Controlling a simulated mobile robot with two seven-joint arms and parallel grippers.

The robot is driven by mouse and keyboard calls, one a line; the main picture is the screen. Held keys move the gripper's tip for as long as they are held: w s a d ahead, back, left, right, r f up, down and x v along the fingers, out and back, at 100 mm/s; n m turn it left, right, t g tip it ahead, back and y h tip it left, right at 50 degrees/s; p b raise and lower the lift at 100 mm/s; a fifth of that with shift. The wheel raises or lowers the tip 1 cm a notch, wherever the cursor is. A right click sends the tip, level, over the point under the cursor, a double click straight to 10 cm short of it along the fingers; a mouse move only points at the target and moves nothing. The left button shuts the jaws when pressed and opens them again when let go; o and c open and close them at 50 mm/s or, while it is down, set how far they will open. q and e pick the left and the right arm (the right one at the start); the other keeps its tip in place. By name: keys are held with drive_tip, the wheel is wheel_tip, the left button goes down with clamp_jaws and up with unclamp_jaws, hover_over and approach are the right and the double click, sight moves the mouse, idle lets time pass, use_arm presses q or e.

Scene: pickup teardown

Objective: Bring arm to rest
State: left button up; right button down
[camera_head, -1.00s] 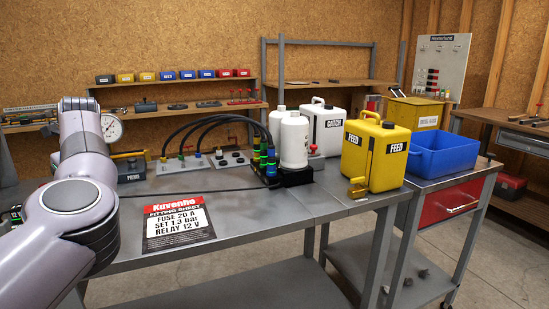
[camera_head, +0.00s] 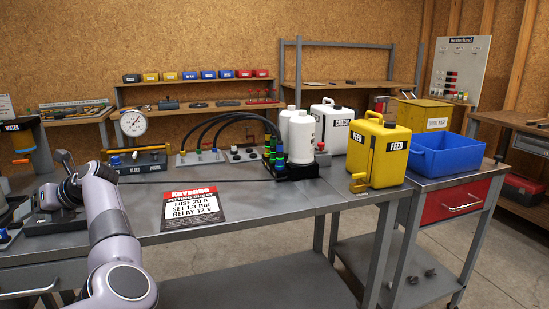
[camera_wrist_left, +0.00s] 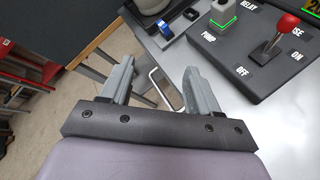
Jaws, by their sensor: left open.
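My left arm (camera_head: 115,250) is grey-lilac and comes up from the bottom left of the head view. Its gripper (camera_head: 64,158) is over the left end of the grey bench (camera_head: 250,200), close to a dark device there. In the left wrist view the two grey fingers of the gripper (camera_wrist_left: 158,68) are spread apart with nothing held. A rounded silver-framed thing (camera_wrist_left: 165,90) shows between the fingers, and I cannot tell how far below it is. A dark panel (camera_wrist_left: 262,45) with a red-knobbed lever (camera_wrist_left: 287,22) is to the right of the fingers. My right gripper is not in view.
A Kuvenho sheet (camera_head: 192,207) lies on the bench. Behind it are a gauge (camera_head: 133,123) and black hoses (camera_head: 215,122). A yellow FEED can (camera_head: 379,152), a white CATCH can (camera_head: 335,125) and a blue bin (camera_head: 445,155) stand to the right. The bench front is clear.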

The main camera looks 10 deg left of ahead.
use_arm(q)
wheel_tip(320, 180, up, 3)
drive_tip(key=s+a+m+y, duration=0.2)
drive_tip(key=s+m+y, duration=0.1)
drive_tip(key=m+y, duration=0.3)
drive_tip(key=w+d+f+m+t+h+p, duration=0.15)
drive_tip(key=d+f+m+t+h, duration=0.4)
drive_tip(key=d+m+t, duration=0.8)
drive_tip(key=w+d+f+m+t+h+p, duration=0.1)
drive_tip(key=w+d+f+m+t+h, duration=0.4)
drive_tip(key=m, duration=1.3)
drive_tip(key=s+d+f+m+h+p, duration=0.1)
drive_tip(key=s+d+f+m+h, duration=0.65)
drive_tip(key=d+f, duration=0.55)
drive_tip(key=s+d+f+m+g+h, duration=0.1)
drive_tip(key=s+d+f+m+g, duration=0.2)
drive_tip(key=s, duration=0.5)
drive_tip(key=s+d+f+m+g+h, duration=0.1)
drive_tip(key=s+d+f+m+g, duration=0.2)
drive_tip(key=s+d+f, duration=0.2)
drive_tip(key=s+d, duration=0.3)
drive_tip(key=s, duration=0.1)
drive_tip(key=shift+d+f+h+p, duration=0.2)
drive_tip(key=shift+f+h+p, duration=0.1)
drive_tip(key=shift+f+p, duration=0.1)
drive_tip(key=shift+w, duration=0.1)
